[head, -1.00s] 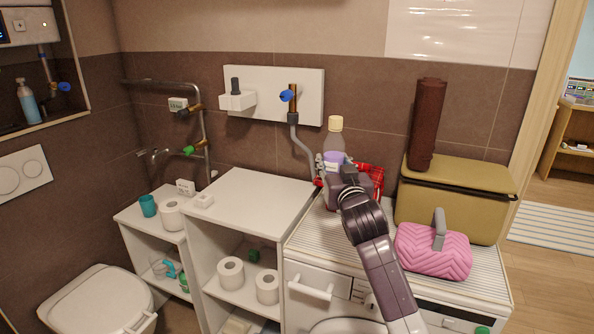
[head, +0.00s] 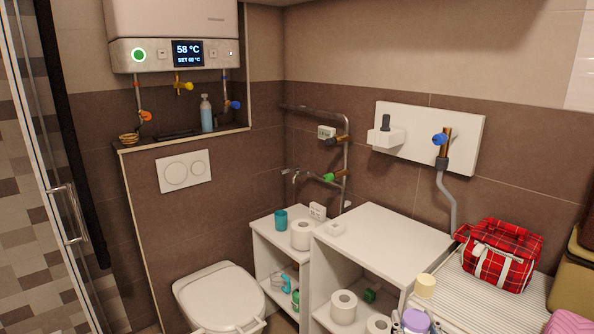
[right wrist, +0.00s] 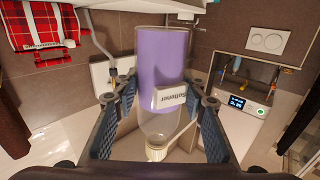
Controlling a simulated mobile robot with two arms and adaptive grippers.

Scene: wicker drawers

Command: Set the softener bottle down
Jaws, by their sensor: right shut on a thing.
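The softener bottle has a cream cap (head: 426,285) and a purple label (head: 415,320), and shows at the bottom edge of the head view. In the right wrist view the purple bottle (right wrist: 162,60) fills the middle, with its label text upside down and its cap toward the bottom. My right gripper (right wrist: 160,105) is shut on it, with a dark pad on each side. In the head view only bits of this gripper show beside the bottle, and the bottle's lower part is cut off. My left gripper is not in view.
A red plaid bag (head: 505,255) stands on the ridged white surface (head: 470,300) at right.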

